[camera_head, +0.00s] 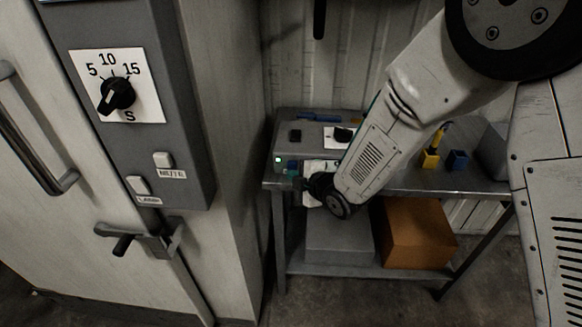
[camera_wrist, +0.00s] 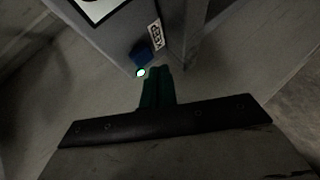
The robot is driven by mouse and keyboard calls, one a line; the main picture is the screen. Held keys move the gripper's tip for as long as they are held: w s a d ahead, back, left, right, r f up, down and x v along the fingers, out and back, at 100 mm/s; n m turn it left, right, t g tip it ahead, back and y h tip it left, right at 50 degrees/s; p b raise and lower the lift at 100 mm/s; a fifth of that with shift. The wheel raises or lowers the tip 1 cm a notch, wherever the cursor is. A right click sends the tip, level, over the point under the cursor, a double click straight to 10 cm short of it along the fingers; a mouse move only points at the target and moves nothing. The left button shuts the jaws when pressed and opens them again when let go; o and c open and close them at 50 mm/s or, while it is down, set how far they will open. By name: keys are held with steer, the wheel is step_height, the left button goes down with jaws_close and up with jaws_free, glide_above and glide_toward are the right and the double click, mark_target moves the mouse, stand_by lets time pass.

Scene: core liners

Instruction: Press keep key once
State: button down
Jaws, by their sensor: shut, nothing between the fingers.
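The keep key is a blue block (camera_wrist: 141,52) on the grey control box, beside a white label reading KEEP (camera_wrist: 155,35). A lit round lamp (camera_wrist: 140,73) sits just below it in the wrist view. In the head view the lit lamp (camera_head: 279,159) shows green on the box front (camera_head: 285,146), with the blue key (camera_head: 292,165) close by, partly hidden by my arm. My gripper (camera_wrist: 158,69) has dark green fingers, shut and empty. Its tips are just below and right of the key in the wrist view; I cannot tell whether they touch it.
The box stands on a metal table (camera_head: 470,183), with a yellow block (camera_head: 430,159) and a small blue block (camera_head: 457,160) to the right. A cardboard box (camera_head: 415,235) sits on the lower shelf. A cabinet with a dial (camera_head: 117,93) stands left.

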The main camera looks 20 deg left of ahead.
steer(key=shift+s+d, duration=0.2)
steer(key=shift+s, duration=0.6)
steer(key=shift+s+d, duration=0.2)
steer(key=shift+s, duration=0.65)
steer(key=shift+s+d, duration=0.2)
steer(key=shift+s, duration=0.6)
